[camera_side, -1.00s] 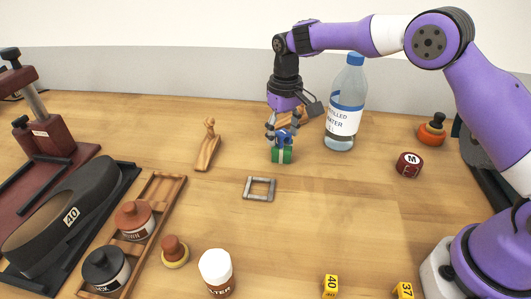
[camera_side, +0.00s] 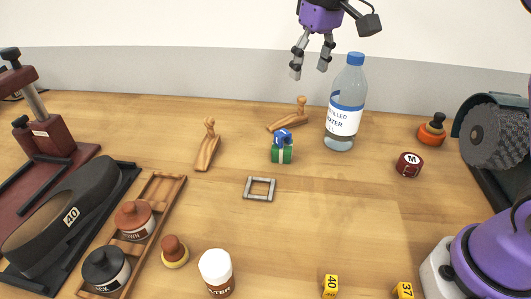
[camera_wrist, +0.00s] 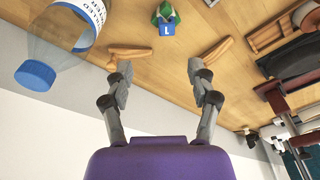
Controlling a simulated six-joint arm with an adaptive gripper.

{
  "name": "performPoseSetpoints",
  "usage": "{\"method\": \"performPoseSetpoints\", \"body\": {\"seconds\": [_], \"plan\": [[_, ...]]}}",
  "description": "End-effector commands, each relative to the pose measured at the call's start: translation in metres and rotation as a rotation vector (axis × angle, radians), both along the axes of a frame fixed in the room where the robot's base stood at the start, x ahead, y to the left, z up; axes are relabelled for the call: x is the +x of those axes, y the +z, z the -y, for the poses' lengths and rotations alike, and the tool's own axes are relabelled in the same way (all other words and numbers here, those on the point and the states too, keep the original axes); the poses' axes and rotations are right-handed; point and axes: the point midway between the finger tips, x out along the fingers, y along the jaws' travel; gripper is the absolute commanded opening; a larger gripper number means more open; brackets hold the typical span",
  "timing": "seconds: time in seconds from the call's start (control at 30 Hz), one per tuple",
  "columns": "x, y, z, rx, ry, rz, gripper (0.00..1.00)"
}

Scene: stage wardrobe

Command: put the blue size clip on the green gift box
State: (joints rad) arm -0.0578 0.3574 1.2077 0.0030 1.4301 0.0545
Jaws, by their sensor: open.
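The blue size clip (camera_side: 283,136) rests on top of the green gift box (camera_side: 282,155), which stands on the table left of the water bottle. In the wrist view the blue clip (camera_wrist: 167,29) shows a white letter L, with the green box (camera_wrist: 168,12) behind it. My gripper (camera_side: 310,73) is open and empty, raised well above the table and clear of the clip and box. Its spread fingers also show in the wrist view (camera_wrist: 164,92).
The distilled water bottle (camera_side: 345,108) stands right of the box. Wooden pieces (camera_side: 207,147) lie to the left and behind (camera_side: 288,118). A grey frame (camera_side: 259,189) lies in front. A red M disc (camera_side: 409,165) sits to the right.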

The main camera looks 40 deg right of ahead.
Motion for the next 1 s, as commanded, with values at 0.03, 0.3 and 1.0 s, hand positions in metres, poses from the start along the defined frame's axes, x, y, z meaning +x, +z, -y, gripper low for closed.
{"method": "performPoseSetpoints", "body": {"seconds": [0.03,0.3,1.0], "plan": [[-0.02,0.01,0.004,0.001,-0.001,0.041,0.67],[-0.123,-0.002,0.017,-0.001,-0.002,0.237,0.67],[-0.178,-0.047,0.022,-0.008,-0.002,0.346,0.67]]}}
